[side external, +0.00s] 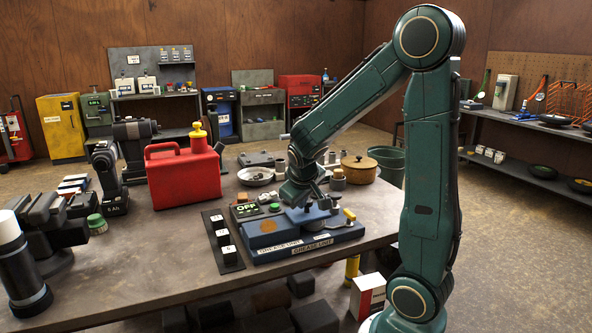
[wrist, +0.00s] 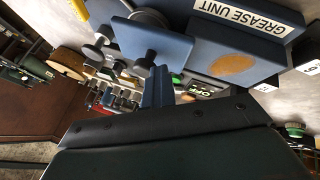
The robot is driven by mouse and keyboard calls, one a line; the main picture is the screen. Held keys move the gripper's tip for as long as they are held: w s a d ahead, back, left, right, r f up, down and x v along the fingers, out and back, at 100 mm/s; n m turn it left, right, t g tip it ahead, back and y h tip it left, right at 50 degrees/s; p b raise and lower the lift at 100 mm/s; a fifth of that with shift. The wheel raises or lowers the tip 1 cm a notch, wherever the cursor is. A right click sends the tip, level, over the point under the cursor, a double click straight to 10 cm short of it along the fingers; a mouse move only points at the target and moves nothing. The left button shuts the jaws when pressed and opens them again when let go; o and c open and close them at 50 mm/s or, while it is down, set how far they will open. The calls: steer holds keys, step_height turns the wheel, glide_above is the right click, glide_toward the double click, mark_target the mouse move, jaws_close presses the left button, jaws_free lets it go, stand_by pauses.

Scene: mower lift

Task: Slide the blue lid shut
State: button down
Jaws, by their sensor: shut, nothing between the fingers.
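The blue grease unit (side external: 328,238) sits near the table's right front edge, with "GREASE UNIT" labels on its front. In the wrist view, a flat blue lid (wrist: 130,38) with a round grey knob (wrist: 151,56) lies beside the unit's raised blue block (wrist: 215,45), which has an orange disc on it. My gripper (side external: 302,200) is low over the unit in the side view and hides part of its top. Its blue-grey fingers (wrist: 158,84) are together and empty, close to the knob in the wrist view. I cannot tell whether they touch it.
A red fuel can (side external: 183,178) stands behind left of the unit. A black strip with white switches (side external: 226,245) lies left of it, beside a green OFF display (side external: 246,210). A pan with a wooden lid (side external: 358,168) and a metal dish (side external: 256,176) stand behind.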

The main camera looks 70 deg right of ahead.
steer(key=shift+s+d, duration=0.1)
steer(key=shift+s, duration=0.15)
steer(key=shift+w+a, duration=0.25)
steer(key=shift+a, duration=0.4)
steer(key=a+r, duration=0.8)
steer(key=shift+s+r, duration=0.4)
steer(key=s+a+n+t+y, duration=0.3)
steer(key=s+a+y, duration=0.3)
steer(key=s+a, duration=0.4)
steer(key=a+n, duration=0.1)
steer(key=a, duration=0.3)
steer(key=shift+n, duration=0.3)
